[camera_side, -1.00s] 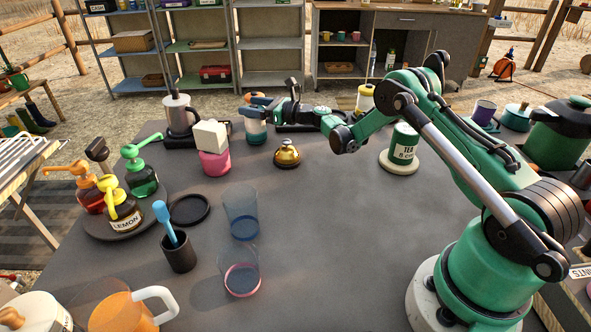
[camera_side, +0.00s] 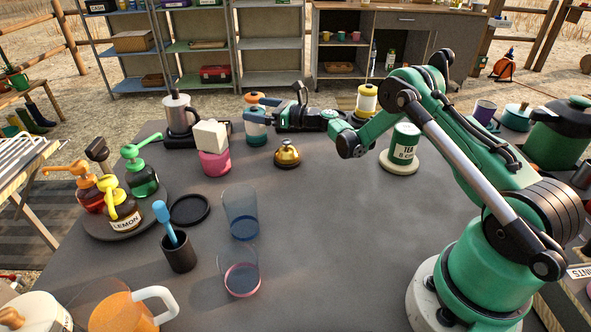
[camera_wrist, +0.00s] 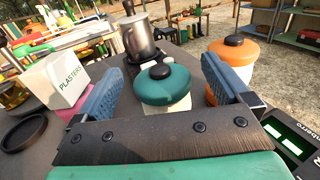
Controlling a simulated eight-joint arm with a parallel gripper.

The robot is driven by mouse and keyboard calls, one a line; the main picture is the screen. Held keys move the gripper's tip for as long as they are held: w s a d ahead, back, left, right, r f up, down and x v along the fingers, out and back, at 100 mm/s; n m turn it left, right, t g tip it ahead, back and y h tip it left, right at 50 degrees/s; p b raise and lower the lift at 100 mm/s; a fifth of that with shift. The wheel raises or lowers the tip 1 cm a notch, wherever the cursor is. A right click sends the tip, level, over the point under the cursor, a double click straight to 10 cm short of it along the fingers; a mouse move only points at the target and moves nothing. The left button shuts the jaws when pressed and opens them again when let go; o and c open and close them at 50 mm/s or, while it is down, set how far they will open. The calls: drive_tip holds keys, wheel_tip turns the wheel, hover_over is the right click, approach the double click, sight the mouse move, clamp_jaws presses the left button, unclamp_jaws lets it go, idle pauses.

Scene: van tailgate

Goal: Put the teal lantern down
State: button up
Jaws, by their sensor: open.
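The teal lantern (camera_side: 256,131) stands upright on the dark table, with a teal lid and a pale lower body. In the wrist view its lid (camera_wrist: 166,86) shows between the two blue fingers of my gripper (camera_wrist: 162,75), with a gap on each side. My gripper (camera_side: 268,112) is open and level, reaching in from the right at the lantern's side. The lantern's lower body is partly hidden by the gripper's front edge in the wrist view.
An orange-lidded lantern (camera_wrist: 234,57) stands close beyond the right finger. A white plasters box (camera_side: 210,135) on a pink container (camera_side: 215,161), a metal jug (camera_side: 180,114) and a brass bell (camera_side: 287,155) are nearby.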

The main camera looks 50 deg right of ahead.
drive_tip(key=v, duration=0.3)
drive_tip(key=shift+s+r, duration=0.1)
drive_tip(key=shift+s, duration=0.15)
drive_tip(key=s+a+r+n+g+h, duration=0.1)
drive_tip(key=s+a+r+n+g, duration=0.65)
drive_tip(key=a+n, duration=0.7)
drive_tip(key=s+d+n+g+h, duration=0.1)
drive_tip(key=s+n+h, duration=0.4)
drive_tip(key=s+n, duration=1)
drive_tip(key=shift+n+g, duration=0.45)
drive_tip(key=shift+o, duration=0.3)
drive_tip(key=shift+s+d+f+n+h, duration=0.35)
drive_tip(key=shift+s+n+h, duration=0.05)
drive_tip(key=shift+s+n, duration=0.2)
